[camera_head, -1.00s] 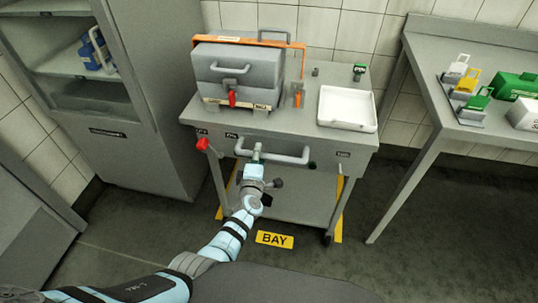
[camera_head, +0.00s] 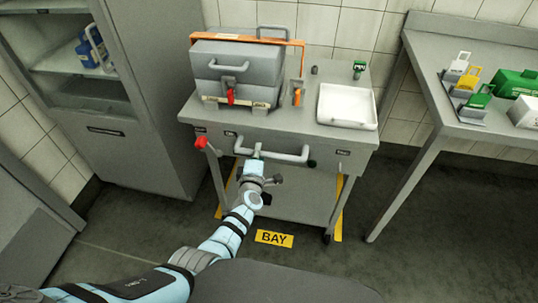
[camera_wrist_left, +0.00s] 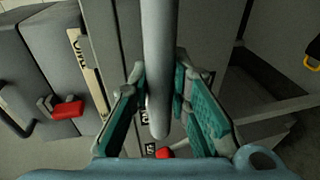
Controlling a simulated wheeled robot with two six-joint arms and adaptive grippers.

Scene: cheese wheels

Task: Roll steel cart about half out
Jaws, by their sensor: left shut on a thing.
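The steel cart (camera_head: 303,122) stands against the tiled wall, over yellow floor strips (camera_head: 340,208) and behind a yellow BAY label (camera_head: 274,239). Its front push bar (camera_head: 290,158) runs across below the top. My left gripper (camera_head: 256,156) is at the left-middle part of this bar. In the left wrist view the bar (camera_wrist_left: 158,50) passes between the two fingers of the gripper (camera_wrist_left: 160,78), which are shut on it. A red knob (camera_head: 201,142) sticks out at the cart's front left. My right gripper is not in view.
On the cart stand a grey case (camera_head: 235,65) in an orange frame and a white tray (camera_head: 347,107). A grey cabinet (camera_head: 150,150) stands left. A steel table (camera_head: 430,75) with padlocks and a green box stands right. The dark floor in front is clear.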

